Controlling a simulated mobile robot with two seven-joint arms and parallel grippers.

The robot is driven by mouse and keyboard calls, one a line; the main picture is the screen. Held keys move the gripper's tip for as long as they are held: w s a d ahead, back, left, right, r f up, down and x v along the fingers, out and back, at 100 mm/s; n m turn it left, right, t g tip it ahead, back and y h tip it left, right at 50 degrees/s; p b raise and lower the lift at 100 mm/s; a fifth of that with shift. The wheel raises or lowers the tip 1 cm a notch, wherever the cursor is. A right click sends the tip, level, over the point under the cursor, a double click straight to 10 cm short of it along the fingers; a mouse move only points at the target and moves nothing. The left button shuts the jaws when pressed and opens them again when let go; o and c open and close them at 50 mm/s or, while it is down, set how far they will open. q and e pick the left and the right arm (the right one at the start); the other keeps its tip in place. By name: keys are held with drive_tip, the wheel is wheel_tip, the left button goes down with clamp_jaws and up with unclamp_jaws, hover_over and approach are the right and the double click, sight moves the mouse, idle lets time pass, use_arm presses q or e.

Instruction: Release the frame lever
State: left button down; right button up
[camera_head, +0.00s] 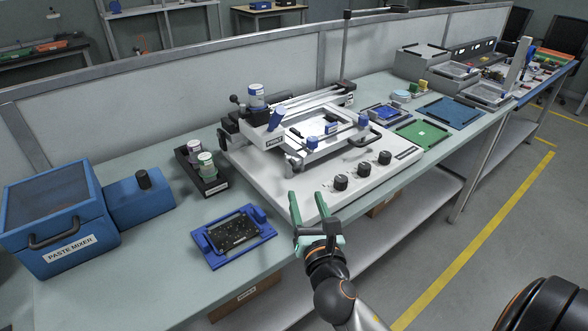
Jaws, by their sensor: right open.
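A white stencil printer (257,161) stands on the bench, with a hinged frame (299,158) on top. Several blue-tipped parts sit on it: a blue lever (277,118) at the frame's left, and blue knobs at the front (312,143) and right (363,121). I cannot tell which one is the frame lever. My right gripper (307,203) is open and empty at the printer's front edge, in front of the frame and apart from the blue parts. My left gripper is not in view.
Left of the printer are a blue paste mixer (75,255), a dark tray of jars (202,172) and a blue board holder (211,246). Black knobs (340,182) line the printer's front. A partition runs behind.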

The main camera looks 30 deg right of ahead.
sight(298, 172)
drive_tip(key=x, duration=1.1)
drive_tip(key=shift+w, duration=0.1)
clamp_jaws()
